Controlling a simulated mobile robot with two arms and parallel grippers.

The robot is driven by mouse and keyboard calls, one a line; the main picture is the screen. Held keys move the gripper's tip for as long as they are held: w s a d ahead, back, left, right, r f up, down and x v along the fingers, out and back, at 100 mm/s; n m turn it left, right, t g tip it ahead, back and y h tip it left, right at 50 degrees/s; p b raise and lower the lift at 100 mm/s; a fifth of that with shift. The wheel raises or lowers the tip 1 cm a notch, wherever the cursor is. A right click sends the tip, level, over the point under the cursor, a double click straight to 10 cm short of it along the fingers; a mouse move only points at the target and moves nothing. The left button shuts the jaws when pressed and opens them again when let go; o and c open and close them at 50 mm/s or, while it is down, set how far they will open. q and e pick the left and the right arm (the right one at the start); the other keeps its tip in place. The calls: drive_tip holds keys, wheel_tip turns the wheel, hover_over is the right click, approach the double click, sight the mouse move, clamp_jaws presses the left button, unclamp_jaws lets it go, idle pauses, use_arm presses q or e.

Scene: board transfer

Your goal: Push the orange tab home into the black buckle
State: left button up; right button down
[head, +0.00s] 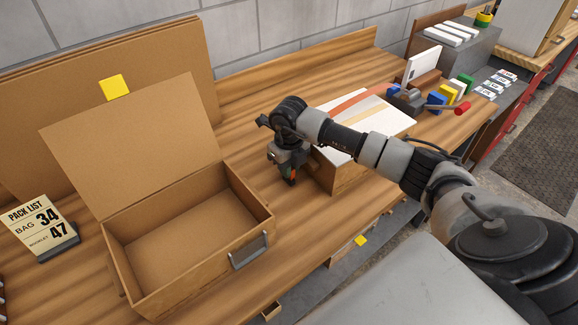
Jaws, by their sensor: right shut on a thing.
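My right gripper (291,180) points down beside the left end of a white-topped box (345,179), above the wooden bench. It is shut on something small. A bit of orange shows at its fingertips, which looks like the orange tab, but it is mostly hidden by the fingers. An orange strap (360,99) runs across the white top, with a paler band beside it. I cannot make out the black buckle; the gripper and arm cover part of that area. My left gripper is not in view.
An open cardboard box (185,235) with a metal handle stands left of the gripper. A pack list card (40,228) is at far left. Coloured blocks (449,93) and a red-handled device stand at the right. Bare bench (255,120) lies behind the gripper.

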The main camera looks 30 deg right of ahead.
drive_tip(key=shift+f+b, duration=0.35)
drive_tip(key=shift+f, duration=0.25)
drive_tip(key=c, duration=1)
unclamp_jaws()
drive_tip(key=shift+r, duration=0.1)
wheel_tip(320, 180, up, 11)
drive_tip(key=shift+f+b, duration=0.1)
drive_tip(key=shift+b, duration=0.85)
